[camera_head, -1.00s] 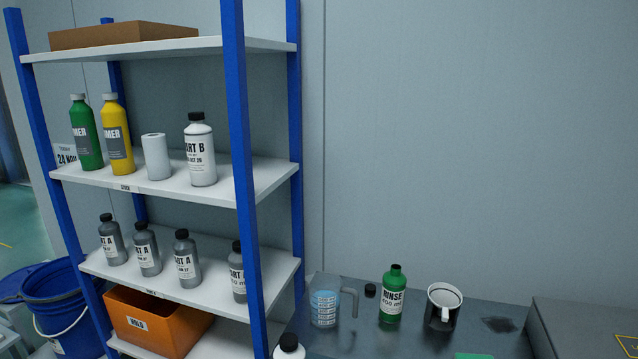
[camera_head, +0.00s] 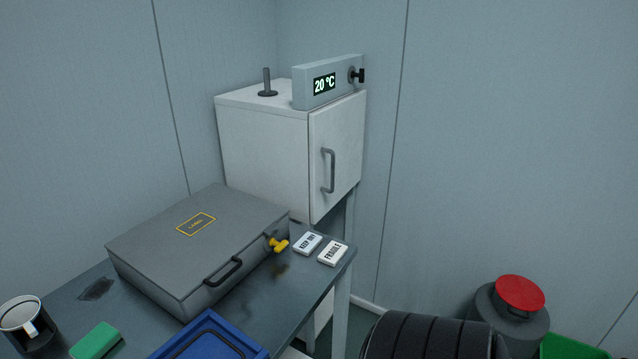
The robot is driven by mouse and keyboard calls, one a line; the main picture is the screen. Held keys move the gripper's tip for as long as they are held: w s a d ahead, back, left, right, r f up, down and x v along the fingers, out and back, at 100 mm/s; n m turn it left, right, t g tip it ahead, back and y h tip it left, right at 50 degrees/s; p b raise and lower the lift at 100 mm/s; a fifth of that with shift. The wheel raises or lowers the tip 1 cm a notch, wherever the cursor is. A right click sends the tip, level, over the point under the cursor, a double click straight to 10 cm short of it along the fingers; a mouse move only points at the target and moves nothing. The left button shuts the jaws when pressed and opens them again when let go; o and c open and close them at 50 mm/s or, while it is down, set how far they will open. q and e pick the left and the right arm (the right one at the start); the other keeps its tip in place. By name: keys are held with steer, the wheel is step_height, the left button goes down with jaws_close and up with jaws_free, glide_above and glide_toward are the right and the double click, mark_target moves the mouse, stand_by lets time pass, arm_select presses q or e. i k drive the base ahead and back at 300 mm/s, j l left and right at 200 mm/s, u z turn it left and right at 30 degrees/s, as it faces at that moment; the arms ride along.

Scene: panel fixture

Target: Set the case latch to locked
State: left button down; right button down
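A grey case (camera_head: 190,250) with its lid down lies on the dark work table (camera_head: 300,290). A yellow latch (camera_head: 279,244) sits on the front side of the case near its right end, to the right of the black carry handle (camera_head: 223,271). The latch knob sticks outward; I cannot tell from here whether its position is locked. A small yellow-framed label (camera_head: 196,224) is on the lid. Neither of my grippers is in view.
Two small labelled blocks, "KEEP DRY" (camera_head: 307,243) and "FRAGILE" (camera_head: 333,253), lie right of the latch. A blue tray (camera_head: 212,338), green block (camera_head: 96,341) and mug (camera_head: 25,318) are in front and left. A white cabinet reading 20 °C (camera_head: 265,150) stands behind.

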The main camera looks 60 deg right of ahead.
mark_target(279, 246)
steer(key=l+z, duration=0.15)
steer(key=z, duration=1.5)
